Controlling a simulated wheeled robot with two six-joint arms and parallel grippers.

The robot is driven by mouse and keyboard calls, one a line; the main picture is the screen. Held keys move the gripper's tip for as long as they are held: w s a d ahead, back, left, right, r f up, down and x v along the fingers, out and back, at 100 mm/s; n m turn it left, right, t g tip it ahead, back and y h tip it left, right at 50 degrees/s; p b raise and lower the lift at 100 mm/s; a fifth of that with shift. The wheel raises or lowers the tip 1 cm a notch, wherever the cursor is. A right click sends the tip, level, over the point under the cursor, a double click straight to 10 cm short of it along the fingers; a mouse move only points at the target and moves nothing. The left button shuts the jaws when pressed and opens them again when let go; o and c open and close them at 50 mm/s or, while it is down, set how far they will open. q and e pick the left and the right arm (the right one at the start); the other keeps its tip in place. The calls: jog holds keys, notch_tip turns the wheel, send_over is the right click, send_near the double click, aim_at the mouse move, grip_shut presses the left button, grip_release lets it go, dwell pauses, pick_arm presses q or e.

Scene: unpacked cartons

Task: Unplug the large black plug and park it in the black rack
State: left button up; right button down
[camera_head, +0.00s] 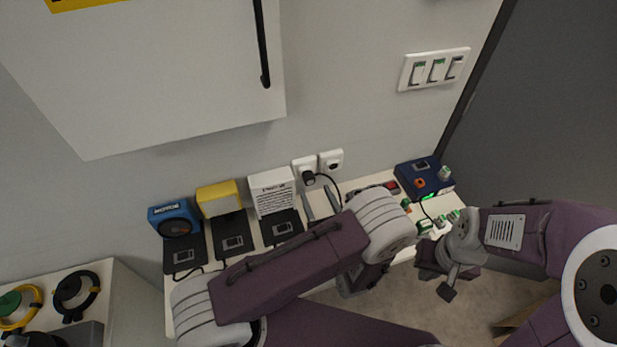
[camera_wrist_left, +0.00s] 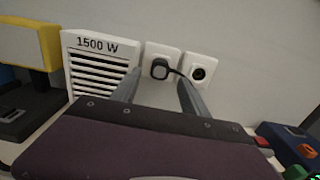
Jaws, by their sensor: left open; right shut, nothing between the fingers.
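The black plug (camera_head: 308,177) sits in the left one of two white wall sockets, and its black cable runs off to the right. It also shows in the left wrist view (camera_wrist_left: 159,69). My left gripper (camera_head: 319,198) is open, its two grey fingers pointing at the sockets. In the left wrist view the fingers (camera_wrist_left: 158,90) stand either side of the plug, below it, apparently not touching it. My right gripper (camera_head: 448,291) is shut and empty, low on the right and far from the plug. I cannot identify the black rack for certain; a dark block (camera_head: 87,334) stands at the lower left.
A white 1500 W heater (camera_head: 272,190), a yellow device (camera_head: 218,197) and a blue device (camera_head: 174,219) stand left of the sockets. A dark blue box (camera_head: 424,176) stands right. A white cabinet (camera_head: 150,75) hangs above. The right socket (camera_wrist_left: 202,69) is empty.

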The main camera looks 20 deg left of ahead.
aim_at(311, 183)
pick_arm(q)
jog(key=shift+x, duration=2.8)
jog(key=shift+s, duration=0.1)
grip_shut()
jog(key=shift+d, duration=0.1)
jog(key=shift+v, duration=2.9)
